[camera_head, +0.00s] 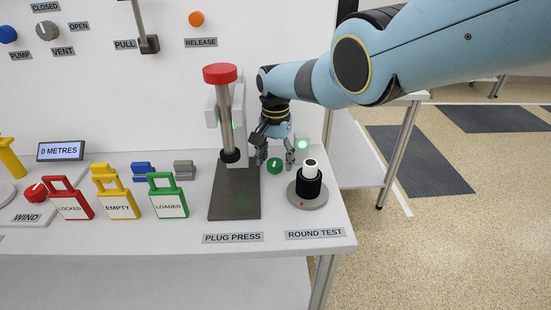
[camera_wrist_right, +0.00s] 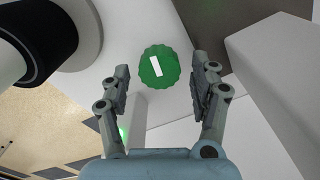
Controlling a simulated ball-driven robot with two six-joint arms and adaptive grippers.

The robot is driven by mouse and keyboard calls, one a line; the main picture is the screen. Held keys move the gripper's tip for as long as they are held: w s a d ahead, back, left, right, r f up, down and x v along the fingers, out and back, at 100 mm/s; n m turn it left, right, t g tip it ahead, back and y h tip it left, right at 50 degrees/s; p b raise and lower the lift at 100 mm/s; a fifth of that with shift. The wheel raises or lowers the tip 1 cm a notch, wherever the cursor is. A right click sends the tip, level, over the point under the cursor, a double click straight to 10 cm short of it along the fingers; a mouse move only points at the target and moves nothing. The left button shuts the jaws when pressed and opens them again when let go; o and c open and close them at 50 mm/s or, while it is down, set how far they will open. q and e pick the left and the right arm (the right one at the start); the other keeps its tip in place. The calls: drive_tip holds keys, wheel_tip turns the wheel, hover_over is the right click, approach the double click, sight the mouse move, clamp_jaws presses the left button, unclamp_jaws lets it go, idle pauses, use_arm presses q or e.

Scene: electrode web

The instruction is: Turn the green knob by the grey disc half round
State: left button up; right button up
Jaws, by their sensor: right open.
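The green knob (camera_head: 275,165) with a white mark stands on the white bench, left of and behind the grey disc (camera_head: 308,203). A black and white roll (camera_head: 310,178) stands upright on the disc. My right gripper (camera_head: 274,155) is just behind and above the knob. In the right wrist view the knob (camera_wrist_right: 158,66) sits ahead of and between the open fingers of that gripper (camera_wrist_right: 161,75), apart from both; its white mark is tilted slightly. The disc (camera_wrist_right: 91,45) shows only in part there, at the upper left. My left gripper is not in view.
The plug press (camera_head: 235,190) with its red top (camera_head: 220,74) stands close left of the knob. A small box with a lit green lamp (camera_head: 302,144) is behind the disc. Coloured tags, including the green LOADED one (camera_head: 168,200), stand further left. The bench ends right of the disc.

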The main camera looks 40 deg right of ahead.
sight(276, 161)
drive_tip(key=shift+r, duration=0.55)
wheel_tip(276, 161, up, 11)
drive_tip(key=shift+f, duration=0.1)
idle(0.5)
